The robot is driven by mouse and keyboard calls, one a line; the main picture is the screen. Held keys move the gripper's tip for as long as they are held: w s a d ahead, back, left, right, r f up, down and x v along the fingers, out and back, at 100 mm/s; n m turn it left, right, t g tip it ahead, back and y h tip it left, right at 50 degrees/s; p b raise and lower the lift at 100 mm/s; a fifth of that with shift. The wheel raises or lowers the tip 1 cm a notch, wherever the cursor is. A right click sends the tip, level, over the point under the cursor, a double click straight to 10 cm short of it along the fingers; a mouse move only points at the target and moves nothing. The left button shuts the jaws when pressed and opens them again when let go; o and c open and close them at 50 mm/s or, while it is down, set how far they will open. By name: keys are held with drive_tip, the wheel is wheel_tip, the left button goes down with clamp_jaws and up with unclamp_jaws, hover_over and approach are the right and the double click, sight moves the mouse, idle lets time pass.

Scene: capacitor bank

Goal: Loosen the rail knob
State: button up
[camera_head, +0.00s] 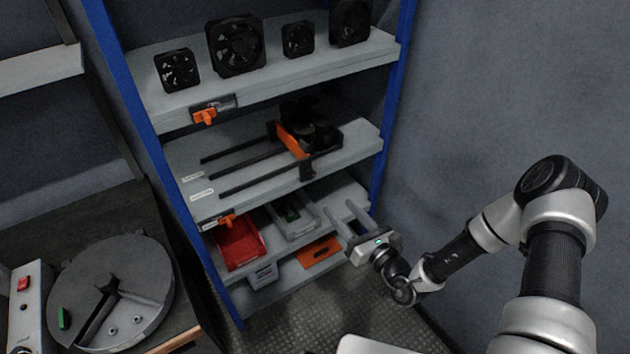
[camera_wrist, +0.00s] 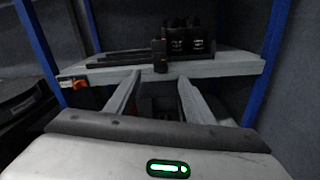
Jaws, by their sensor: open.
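On the middle shelf, black rails (camera_head: 240,178) run sideways. An orange bracket (camera_head: 290,141) sits across them beside dark rounded units. In the wrist view, the knob (camera_wrist: 160,56) stands upright in front of black cylinders (camera_wrist: 188,42), nearly centred between my fingers. My gripper (camera_head: 340,208) is open and empty, below and right of the knob, apart from it. Its two fingers (camera_wrist: 160,76) point toward the shelf edge.
Fans (camera_head: 236,46) stand on the top shelf. Orange-handled clips (camera_head: 205,115) are on the shelf edges. Blue posts (camera_head: 392,100) frame the rack. A round device (camera_head: 112,290) stands left.

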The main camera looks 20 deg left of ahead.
sight(311, 176)
drive_tip(key=x, duration=1.3)
drive_tip(key=shift+w+a, duration=0.25)
drive_tip(key=shift+a, duration=0.1)
drive_tip(key=c, duration=1)
